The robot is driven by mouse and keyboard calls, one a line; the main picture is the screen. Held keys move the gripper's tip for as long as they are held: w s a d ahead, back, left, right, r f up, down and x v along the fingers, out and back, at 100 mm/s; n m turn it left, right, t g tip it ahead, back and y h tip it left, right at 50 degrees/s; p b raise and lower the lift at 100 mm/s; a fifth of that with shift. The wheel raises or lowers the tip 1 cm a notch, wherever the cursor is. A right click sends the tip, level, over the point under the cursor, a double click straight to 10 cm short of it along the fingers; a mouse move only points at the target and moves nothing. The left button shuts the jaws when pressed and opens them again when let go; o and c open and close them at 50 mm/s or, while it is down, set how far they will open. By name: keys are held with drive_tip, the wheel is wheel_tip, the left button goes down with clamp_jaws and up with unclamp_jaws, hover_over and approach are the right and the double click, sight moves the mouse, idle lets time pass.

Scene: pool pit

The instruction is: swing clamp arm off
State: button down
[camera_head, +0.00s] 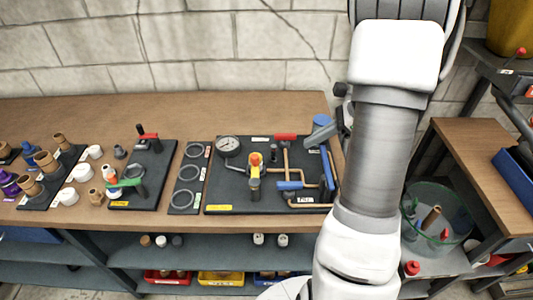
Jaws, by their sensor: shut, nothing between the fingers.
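Two small clamp-like fixtures stand on a dark board (151,200) on the bench. One has a red handle (148,136) on a dark post at the back; the other has a green handle (127,183) in front. I cannot tell which one is the task's clamp arm. My arm rises through the right of the view.
The piping panel (225,197) carries a gauge (229,145), a yellow valve (255,167) and a blue handle (290,185). A board with rings (185,207) lies between the panel and the fixtures. Bottles and cups crowd the left. The bench's back strip (200,115) is clear.

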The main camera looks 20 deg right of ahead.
idle(0.3)
approach(259, 165)
drive_tip(key=x, duration=0.4)
drive_tip(key=shift+w+a, duration=0.4)
drive_tip(key=shift+a, duration=0.1)
